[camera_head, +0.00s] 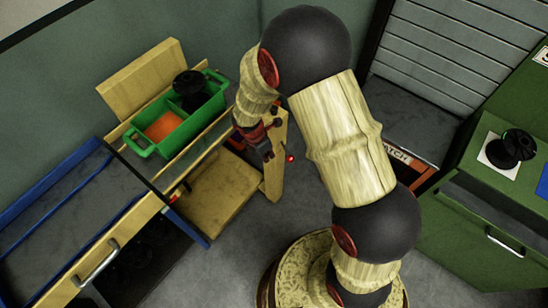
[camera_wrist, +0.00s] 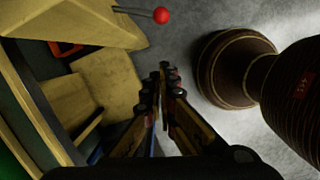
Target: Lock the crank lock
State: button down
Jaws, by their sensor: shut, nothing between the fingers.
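The crank lock shows as a red ball knob (camera_head: 290,158) beside a pale wooden post (camera_head: 274,172) in the head view. In the wrist view the red knob (camera_wrist: 161,15) sits on a thin grey rod (camera_wrist: 133,10) that sticks out to the right from a pale wooden block (camera_wrist: 75,18). My gripper (camera_head: 267,155) is next to the post, left of the knob in the head view. In the wrist view my gripper (camera_wrist: 166,84) has its fingers together and empty, below the knob and apart from it. The rest of the lock is not clearly visible.
A green bin (camera_head: 181,112) with an orange section and a black spool stands on the bench behind my gripper. A low wooden board (camera_head: 217,194) lies below. A blue-edged table (camera_head: 75,215) is at left, a green cabinet (camera_head: 480,215) at right.

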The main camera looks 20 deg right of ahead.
aim_at(287, 152)
jog(key=w+d+f+b, duration=0.1)
jog(key=d+f+b, duration=0.3)
jog(key=f, duration=0.5)
jog(key=shift+w+d+f, duration=0.35)
jog(key=shift+w+d, duration=0.05)
jog(key=shift+d, duration=0.5)
jog(key=shift+d, duration=0.1)
jog(key=shift+s+d+n, duration=0.1)
jog(key=shift+d+n, duration=0.1)
jog(key=shift+n, duration=0.2)
